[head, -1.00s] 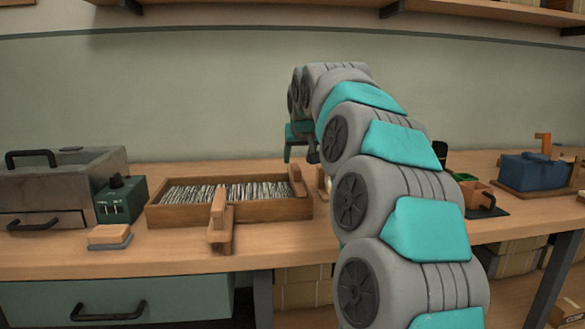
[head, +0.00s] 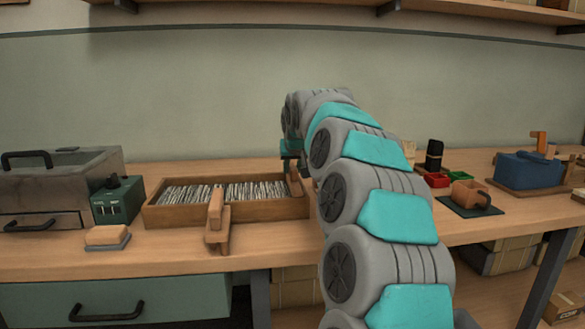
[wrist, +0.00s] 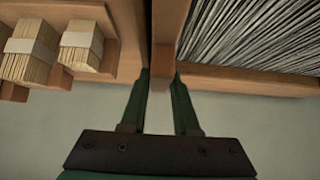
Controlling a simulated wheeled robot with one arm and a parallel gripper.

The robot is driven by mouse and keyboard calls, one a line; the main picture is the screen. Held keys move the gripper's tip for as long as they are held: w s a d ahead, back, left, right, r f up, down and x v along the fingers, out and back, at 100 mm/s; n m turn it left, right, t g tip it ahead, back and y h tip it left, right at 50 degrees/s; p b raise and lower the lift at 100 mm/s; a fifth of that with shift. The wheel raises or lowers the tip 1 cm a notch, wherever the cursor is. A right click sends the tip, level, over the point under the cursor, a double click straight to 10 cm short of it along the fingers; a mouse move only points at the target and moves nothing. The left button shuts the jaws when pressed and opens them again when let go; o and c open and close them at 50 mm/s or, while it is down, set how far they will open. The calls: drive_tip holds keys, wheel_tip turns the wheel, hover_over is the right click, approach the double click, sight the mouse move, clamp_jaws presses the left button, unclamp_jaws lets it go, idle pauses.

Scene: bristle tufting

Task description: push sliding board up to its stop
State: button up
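The sliding board (head: 295,181) is a wooden upright piece at the right end of a long wooden tray (head: 262,211) filled with dark and pale bristles. In the wrist view the board (wrist: 169,35) runs down from the top edge, left of the bristles (wrist: 250,35). My gripper (wrist: 161,75) is open, with its two dark green fingers apart and their tips at either side of the board's near end. Whether they touch it I cannot tell. In the head view my gripper (head: 292,155) is at the tray's far right, partly hidden by the board.
Wrapped bundles (wrist: 82,42) stand in a wooden holder left of the board in the wrist view. A brown cup (head: 470,193) and blue machine (head: 530,170) stand to the right.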

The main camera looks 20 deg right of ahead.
clamp_jaws()
idle(0.9)
